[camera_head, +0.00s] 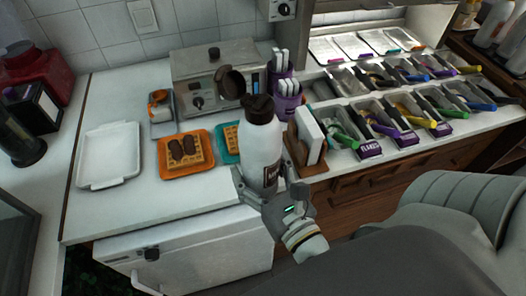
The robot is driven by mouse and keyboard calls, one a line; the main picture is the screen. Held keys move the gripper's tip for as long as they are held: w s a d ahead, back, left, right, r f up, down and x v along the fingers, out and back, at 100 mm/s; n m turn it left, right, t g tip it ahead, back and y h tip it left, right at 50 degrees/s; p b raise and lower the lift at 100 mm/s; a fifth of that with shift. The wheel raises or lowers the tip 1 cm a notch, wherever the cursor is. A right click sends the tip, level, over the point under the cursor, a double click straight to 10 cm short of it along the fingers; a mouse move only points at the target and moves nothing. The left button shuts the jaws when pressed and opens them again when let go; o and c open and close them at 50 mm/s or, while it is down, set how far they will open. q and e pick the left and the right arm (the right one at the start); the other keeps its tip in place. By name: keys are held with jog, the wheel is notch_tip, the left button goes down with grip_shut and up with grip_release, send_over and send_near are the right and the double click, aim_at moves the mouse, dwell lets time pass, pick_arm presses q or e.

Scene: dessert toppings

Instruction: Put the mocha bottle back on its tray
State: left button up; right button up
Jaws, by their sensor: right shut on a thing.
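The mocha bottle (261,145) is white with a dark brown cap and a dark label low on its side. It stands upright in my right gripper (268,190), which is shut on it near the front edge of the counter. The bottle hides part of a teal tray (220,150) with a waffle behind it. A larger white tray (108,158) at the far left is empty. My left gripper is out of view.
An orange tray (187,169) holds a waffle with dark topping. A waffle maker (190,92) and a purple cup (286,102) stand behind. A napkin holder (310,136) is close right of the bottle. Topping bins fill the right. The counter's front left is clear.

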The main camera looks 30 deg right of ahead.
jog(key=w+f, duration=0.2)
jog(key=w+f+b, duration=0.1)
jog(key=w+f, duration=0.1)
jog(key=w, duration=0.1)
jog(key=w+d+f, duration=0.1)
jog(key=w+f, duration=0.1)
jog(key=w, duration=0.1)
jog(key=shift+b, duration=0.35)
jog(key=shift+w+d+f, duration=0.15)
jog(key=shift+w+f, duration=0.45)
jog(key=shift+f, duration=0.1)
jog(key=shift+w+f+b, duration=0.1)
jog(key=shift+f+b, duration=0.85)
jog(key=shift+f, duration=0.65)
jog(key=shift+f, duration=0.2)
jog(key=o, duration=1)
jog(key=shift+f, duration=0.1)
jog(key=shift+o, duration=0.2)
